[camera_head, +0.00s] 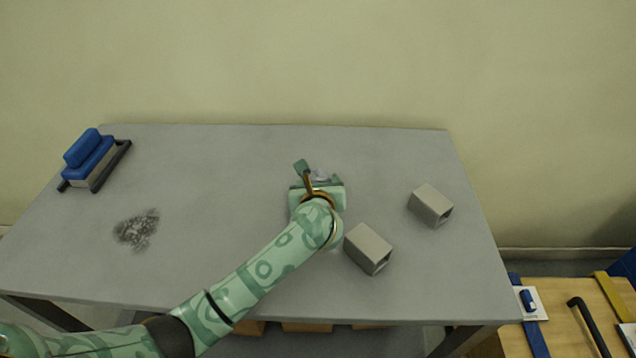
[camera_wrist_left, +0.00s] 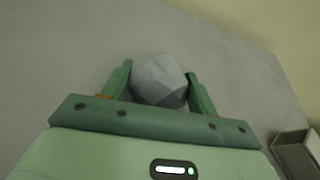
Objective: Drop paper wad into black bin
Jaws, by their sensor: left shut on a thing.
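My left gripper (camera_head: 319,182) is over the grey table, right of its middle, with its arm coming in from the lower left. In the left wrist view it (camera_wrist_left: 159,82) is shut on the paper wad, a pale grey faceted lump (camera_wrist_left: 160,80) between its two green fingers. In the head view only a small part of the wad (camera_head: 321,175) shows beyond the gripper. I cannot tell how high the wad is above the table. No black bin shows in either view. My right gripper is not in view.
Two grey hollow blocks (camera_head: 369,249) (camera_head: 431,204) are on the table (camera_head: 220,180), right of my gripper. A blue-topped tool in a dark holder (camera_head: 92,160) is at the far left, near a dark smudge (camera_head: 136,229). A wooden surface (camera_head: 572,318) with several items is at lower right.

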